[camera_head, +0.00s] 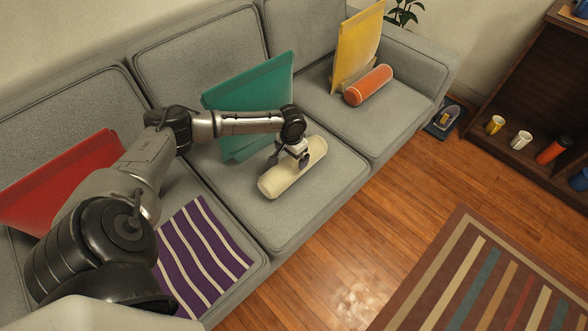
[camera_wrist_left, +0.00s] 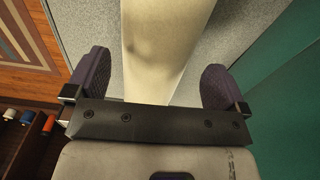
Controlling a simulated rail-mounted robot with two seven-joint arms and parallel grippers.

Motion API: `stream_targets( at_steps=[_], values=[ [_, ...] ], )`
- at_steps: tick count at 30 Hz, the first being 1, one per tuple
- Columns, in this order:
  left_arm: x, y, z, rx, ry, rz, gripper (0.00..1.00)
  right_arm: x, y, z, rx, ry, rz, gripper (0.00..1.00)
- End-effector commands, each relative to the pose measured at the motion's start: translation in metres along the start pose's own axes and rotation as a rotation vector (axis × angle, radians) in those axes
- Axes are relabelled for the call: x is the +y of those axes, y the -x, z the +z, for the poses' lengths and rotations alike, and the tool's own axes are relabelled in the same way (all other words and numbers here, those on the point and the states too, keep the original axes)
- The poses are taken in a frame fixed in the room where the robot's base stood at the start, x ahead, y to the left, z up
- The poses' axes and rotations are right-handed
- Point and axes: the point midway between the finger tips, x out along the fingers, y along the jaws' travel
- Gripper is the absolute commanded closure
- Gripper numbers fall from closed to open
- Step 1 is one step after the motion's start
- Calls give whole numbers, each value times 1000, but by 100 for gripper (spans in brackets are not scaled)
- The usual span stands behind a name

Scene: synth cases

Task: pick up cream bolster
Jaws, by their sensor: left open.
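The cream bolster (camera_head: 279,179) lies on the middle seat cushion of the grey sofa (camera_head: 235,215), slanting from lower left to upper right. My left gripper (camera_head: 290,158) is over its middle, coming from above. In the left wrist view the bolster (camera_wrist_left: 160,50) runs between the two open fingers (camera_wrist_left: 158,85), with a finger on each side and a gap to each. I cannot tell how far down along the bolster's sides the fingertips reach. My right gripper is not in view.
A teal cushion (camera_head: 250,92) leans on the backrest behind my left arm. An orange bolster (camera_head: 368,85) and yellow cushion (camera_head: 358,45) are on the right seat. A red cushion (camera_head: 62,180) and purple striped cloth (camera_head: 200,255) are at left. A shelf (camera_head: 535,90) stands at right.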

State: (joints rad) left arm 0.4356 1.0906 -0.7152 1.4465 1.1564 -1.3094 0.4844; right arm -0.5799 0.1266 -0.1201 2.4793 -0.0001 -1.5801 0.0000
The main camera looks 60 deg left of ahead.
Motion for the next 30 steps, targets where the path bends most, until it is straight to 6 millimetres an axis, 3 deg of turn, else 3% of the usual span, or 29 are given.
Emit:
stream_targets(
  at_steps=[8, 20, 28, 30],
  values=[
    [0, -13, 0, 2, -1, 0, 0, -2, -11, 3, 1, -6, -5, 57],
    [0, -55, 0, 1, -2, -1, 0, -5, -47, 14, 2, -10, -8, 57],
    [0, -55, 0, 1, -2, -1, 0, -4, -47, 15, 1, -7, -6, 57],
    [0, -55, 0, 1, -2, -1, 5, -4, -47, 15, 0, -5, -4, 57]
  ],
)
